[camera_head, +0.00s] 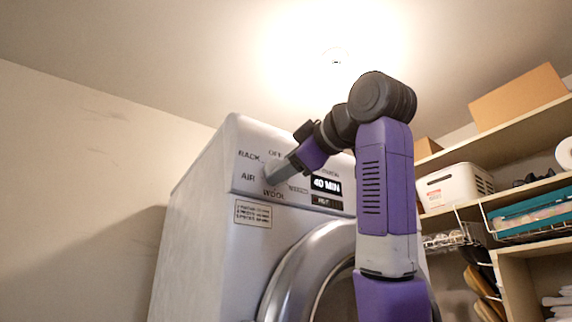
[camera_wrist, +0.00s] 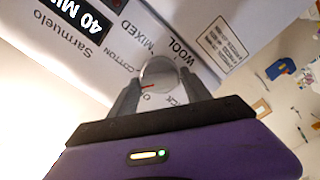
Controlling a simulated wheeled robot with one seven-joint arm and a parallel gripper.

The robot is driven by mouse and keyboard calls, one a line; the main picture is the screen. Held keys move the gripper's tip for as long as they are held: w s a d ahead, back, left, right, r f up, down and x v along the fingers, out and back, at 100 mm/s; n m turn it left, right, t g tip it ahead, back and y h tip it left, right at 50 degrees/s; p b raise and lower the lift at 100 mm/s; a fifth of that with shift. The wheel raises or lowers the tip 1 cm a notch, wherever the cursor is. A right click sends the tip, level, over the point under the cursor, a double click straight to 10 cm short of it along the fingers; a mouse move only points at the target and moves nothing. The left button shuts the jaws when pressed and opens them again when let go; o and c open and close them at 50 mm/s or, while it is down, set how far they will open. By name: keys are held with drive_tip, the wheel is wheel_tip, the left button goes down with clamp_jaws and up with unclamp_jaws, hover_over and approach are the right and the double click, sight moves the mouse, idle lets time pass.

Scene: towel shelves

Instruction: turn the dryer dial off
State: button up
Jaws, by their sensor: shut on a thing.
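The dryer (camera_head: 205,245) is a pale grey machine with a round door and a control panel on its upper front. The dial (camera_wrist: 158,73) is a round silvery knob on that panel, ringed by printed labels such as OFF, RACK, AIR, WOOL, MIXED and COTTON. A small red mark shows near its lower left in the wrist view. My gripper (camera_wrist: 158,90) has one finger on each side of the dial and is shut on it. In the head view my gripper (camera_head: 270,172) covers the dial.
The display (camera_head: 327,184) reads 40 MIN. Shelves on the right hold a white basket (camera_head: 452,187), a cardboard box (camera_head: 517,97) and a teal bin (camera_head: 530,217). My arm stands in front of the dryer door (camera_head: 290,270). Bare wall is at left.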

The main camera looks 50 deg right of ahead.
drive_tip(key=shift+f+n+p, duration=0.15)
drive_tip(key=shift+n+p, duration=0.75)
drive_tip(key=shift+n, duration=2.4)
drive_tip(key=o, duration=1.2)
drive_tip(key=shift+o, duration=0.2)
drive_tip(key=b+v, duration=0.2)
drive_tip(key=v, duration=0.5)
drive_tip(key=shift+s, duration=0.4)
drive_tip(key=shift+a, duration=0.1)
